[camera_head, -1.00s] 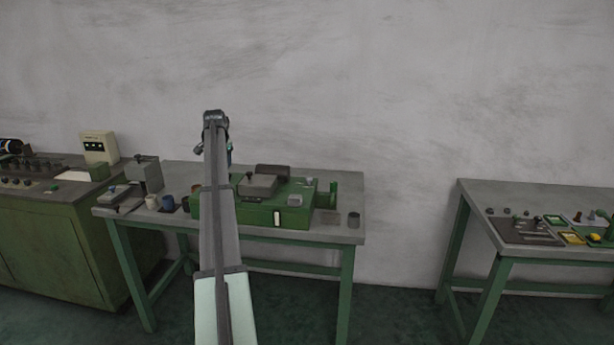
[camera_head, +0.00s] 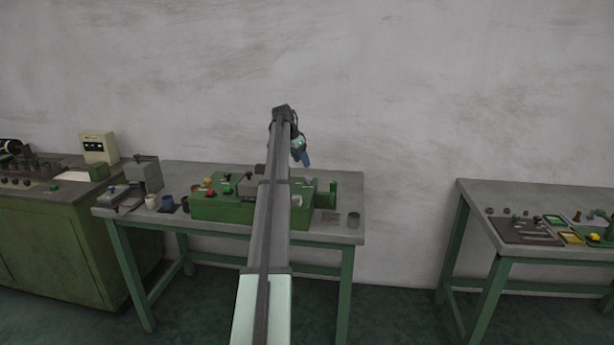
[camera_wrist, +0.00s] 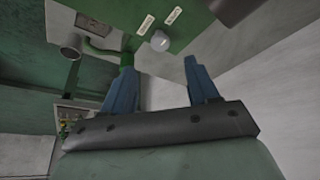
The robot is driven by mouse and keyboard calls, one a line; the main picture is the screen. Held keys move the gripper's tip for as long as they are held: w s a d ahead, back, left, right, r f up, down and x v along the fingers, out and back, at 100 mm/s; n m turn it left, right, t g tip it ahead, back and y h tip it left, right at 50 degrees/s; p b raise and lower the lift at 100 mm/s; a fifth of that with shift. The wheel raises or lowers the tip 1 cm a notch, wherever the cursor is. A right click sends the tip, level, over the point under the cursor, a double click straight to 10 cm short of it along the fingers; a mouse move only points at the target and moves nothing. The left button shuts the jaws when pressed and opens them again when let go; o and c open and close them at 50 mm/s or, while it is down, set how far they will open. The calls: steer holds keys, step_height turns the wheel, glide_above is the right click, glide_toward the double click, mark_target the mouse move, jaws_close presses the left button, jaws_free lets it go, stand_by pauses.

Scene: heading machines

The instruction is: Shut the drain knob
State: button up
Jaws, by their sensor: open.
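The green heading machine (camera_head: 222,211) stands on the middle table, with my arm crossing in front of it. My gripper (camera_head: 303,160) is in the air above the machine's right part, with blue fingers pointing down. In the wrist view, my gripper (camera_wrist: 159,65) is open, its fingers apart with nothing between them. A round pale grey knob (camera_wrist: 160,41) sits on the machine's green face, just beyond the fingertips and apart from them. Two small white labels are beside it. I cannot read them, so whether this is the drain knob is unclear.
Small cups (camera_head: 167,202) and a grey device (camera_head: 146,174) are at the left. Another table (camera_head: 480,205) stands farther right, across a gap.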

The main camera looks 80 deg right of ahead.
mark_target(308, 178)
steer(key=x, duration=0.8)
steer(key=shift+d+f, duration=0.1)
steer(key=shift+f, duration=0.2)
steer(key=c, duration=1)
steer(key=shift+c, duration=0.2)
